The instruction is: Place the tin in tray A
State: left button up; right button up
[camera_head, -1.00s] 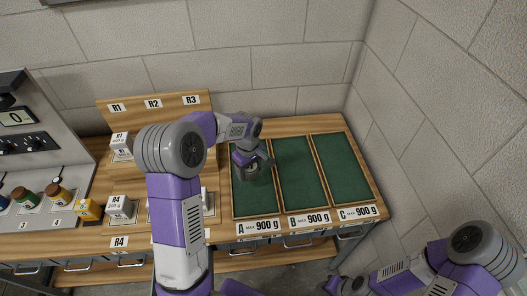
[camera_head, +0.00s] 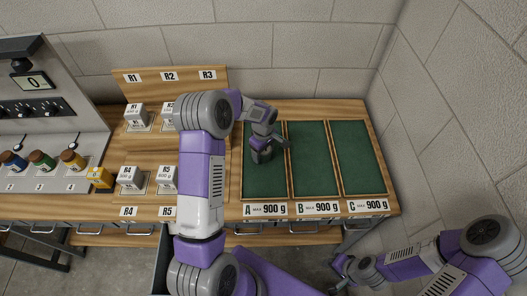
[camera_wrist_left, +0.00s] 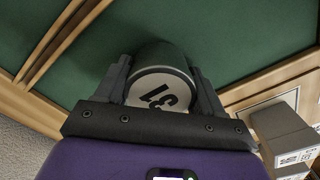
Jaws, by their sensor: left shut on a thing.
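The tin is a dark cylinder with a pale, marked end. It shows in the left wrist view (camera_wrist_left: 160,90) between the two dark fingers of my left gripper (camera_wrist_left: 161,76). In the head view my left gripper (camera_head: 264,148) is over the back part of tray A, and the tin (camera_head: 261,156) is at its tip. Tray A (camera_head: 266,184) is green with a wooden rim, the leftmost of three. Whether the tin touches the tray floor I cannot tell. My right gripper (camera_head: 339,268) is low at the right, away from the trays; its fingers are too small to read.
Tray B (camera_head: 316,165) and tray C (camera_head: 358,160) are empty to the right. White labelled boxes, such as R4 (camera_head: 130,177), stand left of tray A, partly behind my left arm. Several jars (camera_head: 42,160) and a display (camera_head: 35,82) are far left. A block wall stands right.

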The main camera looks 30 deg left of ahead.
pick_arm(q)
jog(key=shift+f, duration=0.2)
jog(key=o, duration=1.1)
jog(key=shift+w, duration=0.1)
jog(key=shift+r, duration=0.1)
notch_tip(320, 180, up, 12)
jog(key=shift+r+p, duration=0.1)
jog(key=shift+p, duration=0.35)
